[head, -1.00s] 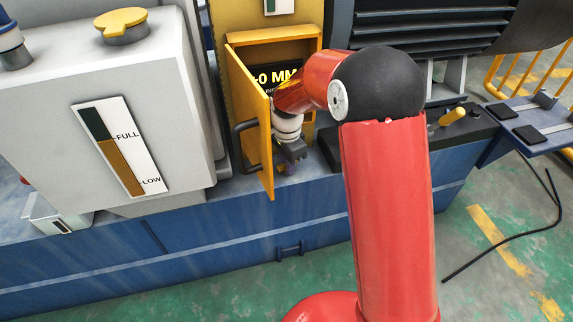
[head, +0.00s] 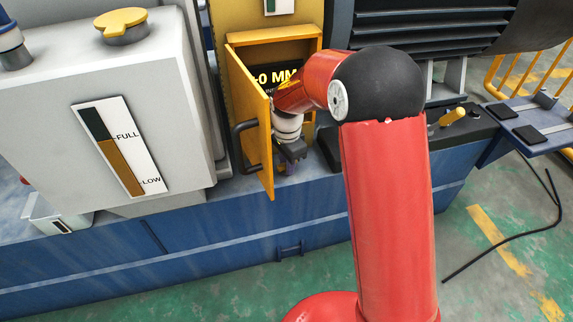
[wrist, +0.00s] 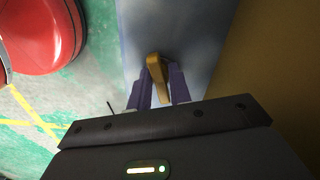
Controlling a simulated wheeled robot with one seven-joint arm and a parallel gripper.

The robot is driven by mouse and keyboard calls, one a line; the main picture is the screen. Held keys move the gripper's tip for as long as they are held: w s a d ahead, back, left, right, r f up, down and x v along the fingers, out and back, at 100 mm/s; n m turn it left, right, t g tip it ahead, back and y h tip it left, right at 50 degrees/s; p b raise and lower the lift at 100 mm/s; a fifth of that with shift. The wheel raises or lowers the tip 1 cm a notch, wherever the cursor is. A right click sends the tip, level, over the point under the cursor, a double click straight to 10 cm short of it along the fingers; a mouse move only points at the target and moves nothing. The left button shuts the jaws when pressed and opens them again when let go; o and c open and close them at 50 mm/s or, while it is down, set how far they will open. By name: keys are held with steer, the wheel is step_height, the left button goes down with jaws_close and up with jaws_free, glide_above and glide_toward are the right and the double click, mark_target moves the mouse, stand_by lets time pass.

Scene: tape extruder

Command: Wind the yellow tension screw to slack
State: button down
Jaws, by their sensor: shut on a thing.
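The yellow tension screw (wrist: 157,78) shows in the wrist view as an ochre, wing-like head between my two purple fingers. My gripper (wrist: 158,90) is shut on it, over a blue-grey surface. In the head view my gripper (head: 290,167) points down at the mouth of the open yellow cabinet, just right of its door. The screw itself cannot be made out in the head view, where my gripper and wrist cover that spot.
The yellow cabinet door (head: 262,150) stands open close left of my wrist, with a black handle (head: 246,145). A sign (head: 272,82) is inside the cabinet. A yellow lever (head: 452,116) sits on the dark block at right. A grey tank (head: 60,120) stands left.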

stand_by(0.3)
steer(key=n, duration=0.4)
steer(key=shift+n+p, duration=0.3)
steer(key=shift+n, duration=0.1)
steer(key=n, duration=0.2)
steer(key=shift+r+n+p, duration=0.1)
steer(key=shift+n+p, duration=0.2)
steer(key=shift+n, duration=1.1)
steer(key=n+p, duration=0.1)
steer(key=n, duration=0.3)
steer(key=shift+n, duration=0.4)
